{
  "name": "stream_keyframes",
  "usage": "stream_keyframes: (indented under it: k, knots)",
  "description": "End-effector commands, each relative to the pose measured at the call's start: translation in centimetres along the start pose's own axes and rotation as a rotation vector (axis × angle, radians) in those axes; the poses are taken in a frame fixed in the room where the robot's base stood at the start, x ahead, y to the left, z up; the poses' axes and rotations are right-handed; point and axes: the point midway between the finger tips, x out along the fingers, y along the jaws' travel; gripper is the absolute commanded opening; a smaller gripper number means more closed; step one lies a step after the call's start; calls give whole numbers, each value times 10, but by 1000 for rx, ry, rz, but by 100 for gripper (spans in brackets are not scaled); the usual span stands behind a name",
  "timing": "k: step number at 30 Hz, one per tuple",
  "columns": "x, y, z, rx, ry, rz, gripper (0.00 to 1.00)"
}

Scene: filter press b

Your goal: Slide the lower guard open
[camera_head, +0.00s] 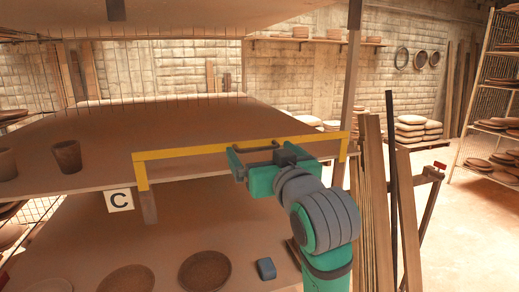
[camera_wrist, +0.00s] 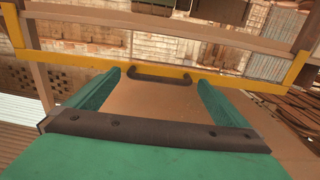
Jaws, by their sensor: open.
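A yellow guard bar (camera_head: 190,151) with short down-turned ends runs along the front edge of the shelf. In the wrist view the same yellow guard (camera_wrist: 75,52) crosses the picture and carries a dark handle (camera_wrist: 160,76) at its middle. My gripper (camera_head: 256,150) is at the guard's middle, with its green fingers open. In the wrist view the handle lies ahead, between the two fingertips, with nothing gripped. I cannot tell whether a finger touches the handle. The arm and gripper hide part of the guard in the head view.
Clay pots (camera_head: 67,156) stand on the shelf at left. Round dishes (camera_head: 205,270) and a small dark block (camera_head: 266,268) lie on the lower shelf. A sign marked C (camera_head: 119,200) hangs below the guard's left end. Upright planks (camera_head: 376,200) stand close to my arm's right.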

Motion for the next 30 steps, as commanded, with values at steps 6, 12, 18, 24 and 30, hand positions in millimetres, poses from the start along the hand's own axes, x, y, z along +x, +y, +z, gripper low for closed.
stream_keyframes:
  k: [6, 12, 18, 24, 30]
  knots:
    - [21, 0, 0, 0, 1, -1, 100]
    - [25, 0, 0, 0, 1, 0, 100]
    - [25, 0, 0, 0, 1, 0, 90]
    - [24, 0, 0, 0, 1, 0, 47]
    - [28, -11, 9, 0, -1, -16, 47]
